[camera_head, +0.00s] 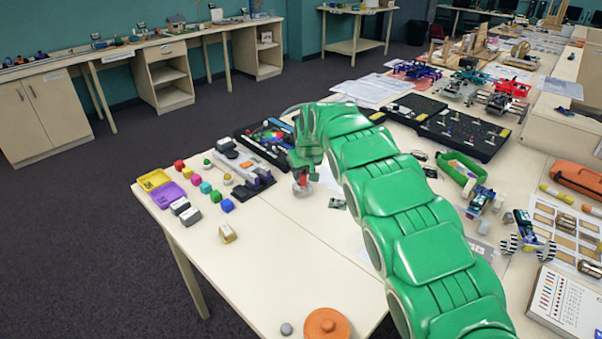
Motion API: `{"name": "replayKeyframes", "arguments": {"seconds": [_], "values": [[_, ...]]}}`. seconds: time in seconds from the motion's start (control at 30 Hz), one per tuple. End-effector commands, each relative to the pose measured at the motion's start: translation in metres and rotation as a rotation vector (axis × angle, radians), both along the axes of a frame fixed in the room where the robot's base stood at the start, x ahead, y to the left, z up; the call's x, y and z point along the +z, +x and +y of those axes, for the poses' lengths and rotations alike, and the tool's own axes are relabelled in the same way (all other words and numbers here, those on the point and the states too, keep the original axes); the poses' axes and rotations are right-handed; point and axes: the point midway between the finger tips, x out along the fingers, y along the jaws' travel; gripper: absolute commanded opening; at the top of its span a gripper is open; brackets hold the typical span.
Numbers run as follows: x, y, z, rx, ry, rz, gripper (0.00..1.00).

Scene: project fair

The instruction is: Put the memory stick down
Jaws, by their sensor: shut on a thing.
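My green arm reaches from the lower right to the middle of the white table (270,260). My gripper (303,184) points down over the table, just right of a grey tray of small parts. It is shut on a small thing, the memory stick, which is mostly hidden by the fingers. A little red shows between the fingers. I cannot tell whether the stick touches the table.
Yellow (153,179) and purple (167,194) trays and several coloured cubes lie left. A black parts tray (264,136) is behind. An orange disc (326,325) lies at the front edge. Bare table lies in front of my gripper.

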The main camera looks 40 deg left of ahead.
Motion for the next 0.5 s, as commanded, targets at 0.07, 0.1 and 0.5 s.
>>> {"name": "replayKeyframes", "arguments": {"seconds": [0.07,0.1,0.5], "values": [[-0.0003,0.0001,0.0,0.0,0.0,0.0,0.0],[-0.0001,0.0001,0.0,0.0,0.0,0.0,0.0],[-0.0028,-0.0001,-0.0002,0.0,-0.001,0.0,0.41]]}}
